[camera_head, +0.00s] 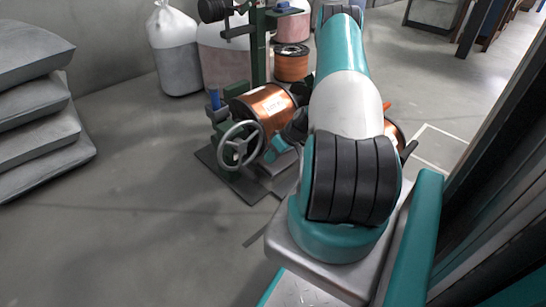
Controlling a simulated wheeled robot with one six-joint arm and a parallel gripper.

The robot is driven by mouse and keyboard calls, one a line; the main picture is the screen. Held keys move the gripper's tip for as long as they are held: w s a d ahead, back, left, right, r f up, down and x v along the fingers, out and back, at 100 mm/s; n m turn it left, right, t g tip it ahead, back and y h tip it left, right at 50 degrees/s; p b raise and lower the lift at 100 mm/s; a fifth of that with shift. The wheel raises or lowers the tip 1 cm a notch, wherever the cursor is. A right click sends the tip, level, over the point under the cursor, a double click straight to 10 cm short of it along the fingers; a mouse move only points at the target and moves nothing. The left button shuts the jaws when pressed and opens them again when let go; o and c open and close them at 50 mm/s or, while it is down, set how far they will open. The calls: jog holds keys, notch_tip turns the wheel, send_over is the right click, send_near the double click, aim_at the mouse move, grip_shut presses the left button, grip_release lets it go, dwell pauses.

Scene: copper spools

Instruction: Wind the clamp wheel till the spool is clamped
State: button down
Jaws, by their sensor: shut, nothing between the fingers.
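The clamp wheel (240,146) is a grey spoked handwheel on the near side of a dark green stand. The copper spool (264,104) lies on its side just behind the wheel, with a pale printed label on its winding. My gripper (271,156) is at the end of my arm, small in view, just right of the wheel's rim. It looks shut, with nothing held. I cannot tell whether it touches the rim. The clamp's contact with the spool's ends is too small to make out.
A green post (259,50) rises behind the spool. Another copper spool (291,64) stands at the back, near white sacks (173,45). Grey sacks (40,110) are stacked at the left wall. The floor left of the stand is clear. A dark frame (500,170) stands close at right.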

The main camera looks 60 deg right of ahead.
jog(key=shift+w+a+f+b, duration=0.35)
jog(key=shift+a+b, duration=0.15)
jog(key=shift+a, duration=0.3)
jog(key=shift+w+a+f+b, duration=0.4)
jog(key=shift+a+b, duration=0.05)
jog(key=shift+a, duration=0.4)
jog(key=shift+w+a+f+b, duration=0.35)
jog(key=shift+a+b, duration=0.15)
jog(key=shift+a, duration=0.3)
jog(key=shift+a, duration=0.15)
jog(key=shift+a+y, duration=0.1)
jog(key=shift+y, duration=0.2)
jog(key=shift+a, duration=0.1)
